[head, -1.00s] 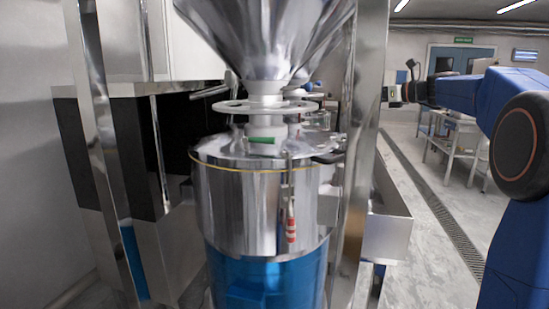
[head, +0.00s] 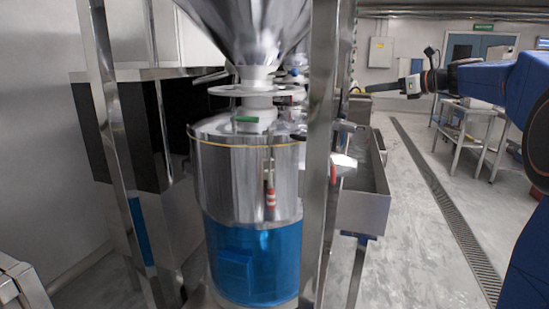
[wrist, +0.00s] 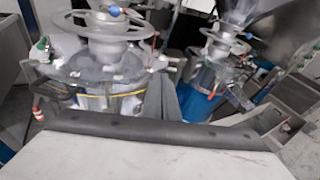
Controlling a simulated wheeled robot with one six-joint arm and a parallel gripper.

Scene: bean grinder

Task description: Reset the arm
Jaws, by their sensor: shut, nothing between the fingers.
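My gripper (head: 374,88) is at the upper right in the head view, its fingers together and pointing left, with nothing seen between them. It is held in the air to the right of the bean grinder (head: 245,173), apart from it in the picture. The grinder has a steel drum, a blue lower part and a steel hopper (head: 250,25) above. In the wrist view, my grey fingers (wrist: 165,98) show at the middle above a pale plate.
A steel frame post (head: 322,130) stands right of the grinder, with a steel trough (head: 362,205) beyond it. A second machine with a blue body (wrist: 190,95) shows in the wrist view. A table (head: 470,125) stands at the back right. Floor (head: 415,240) is clear along the drain.

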